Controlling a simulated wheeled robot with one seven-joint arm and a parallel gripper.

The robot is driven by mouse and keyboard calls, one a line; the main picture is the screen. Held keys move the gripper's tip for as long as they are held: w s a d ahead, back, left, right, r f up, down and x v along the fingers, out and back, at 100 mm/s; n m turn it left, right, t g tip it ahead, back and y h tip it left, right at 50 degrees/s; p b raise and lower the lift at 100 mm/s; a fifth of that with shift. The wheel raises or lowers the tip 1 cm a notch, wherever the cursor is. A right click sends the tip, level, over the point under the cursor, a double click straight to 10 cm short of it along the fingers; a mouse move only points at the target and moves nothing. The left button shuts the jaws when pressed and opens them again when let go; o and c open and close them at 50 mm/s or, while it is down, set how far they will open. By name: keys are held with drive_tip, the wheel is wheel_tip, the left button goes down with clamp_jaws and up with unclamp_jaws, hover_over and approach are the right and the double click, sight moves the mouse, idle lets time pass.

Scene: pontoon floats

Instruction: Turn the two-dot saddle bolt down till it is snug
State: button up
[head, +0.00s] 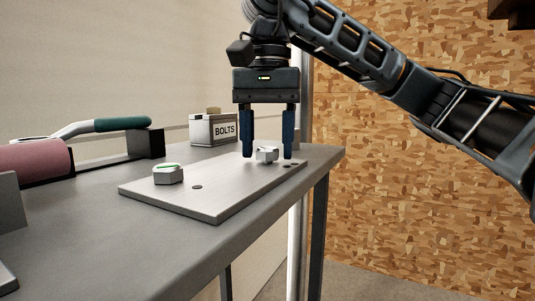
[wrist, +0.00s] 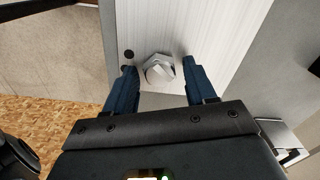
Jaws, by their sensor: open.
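The two-dot saddle bolt (head: 266,153) is a pale hex-headed bolt near the far right end of a metal plate (head: 225,195). Two dark dots (head: 287,165) mark the plate beside it. My gripper (head: 268,158) points down over this bolt with its blue fingers apart, one on each side. In the wrist view the bolt head (wrist: 159,68) shows between the open fingertips (wrist: 160,66), with a gap on both sides. Its shank is hidden. A second hex bolt (head: 168,174) with a green mark on top stands nearer, beside a single dark dot (head: 197,187).
The plate lies on a grey bench (head: 262,212), whose right edge is close to the gripper. A green-handled tool (head: 122,124) and a pink roller (head: 32,158) are at left. The plate between the bolts is clear.

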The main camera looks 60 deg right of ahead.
drive_tip(key=shift+n, duration=1.2)
drive_tip(key=shift+r, duration=0.15)
drive_tip(key=shift+c, duration=0.4)
drive_tip(key=c, duration=0.7)
drive_tip(key=m+b, duration=0.1)
drive_tip(key=m, duration=0.3)
drive_tip(key=shift+m, duration=0.4)
drive_tip(key=shift+c, duration=0.4)
drive_tip(key=m+b, duration=0.1)
drive_tip(key=m, duration=0.4)
drive_tip(key=shift+m, duration=1.1)
